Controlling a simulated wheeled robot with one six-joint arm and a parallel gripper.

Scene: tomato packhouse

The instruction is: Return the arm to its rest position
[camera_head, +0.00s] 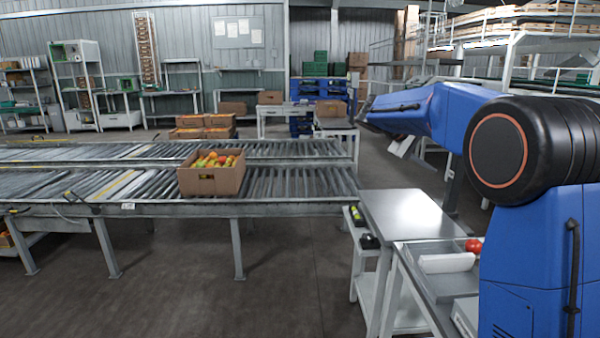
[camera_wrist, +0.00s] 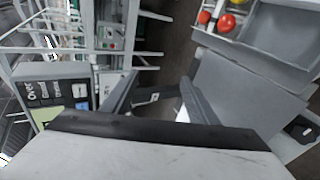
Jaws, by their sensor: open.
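My gripper (camera_wrist: 158,88) shows in the wrist view with its two dark fingers spread apart. Nothing shows between them except floor and a blurred pale shape farther off. In the head view my blue arm (camera_head: 425,108) is raised and reaches left above the steel table (camera_head: 408,216). The gripper's fingers are hard to make out there.
A cardboard box (camera_head: 211,183) of mixed tomatoes sits on the roller conveyor (camera_head: 310,181). A red tomato (camera_head: 473,245) shows beside my body. A labelled dark panel (camera_wrist: 55,92) stands at the left in the wrist view. The floor (camera_head: 180,290) in front of the conveyor is clear.

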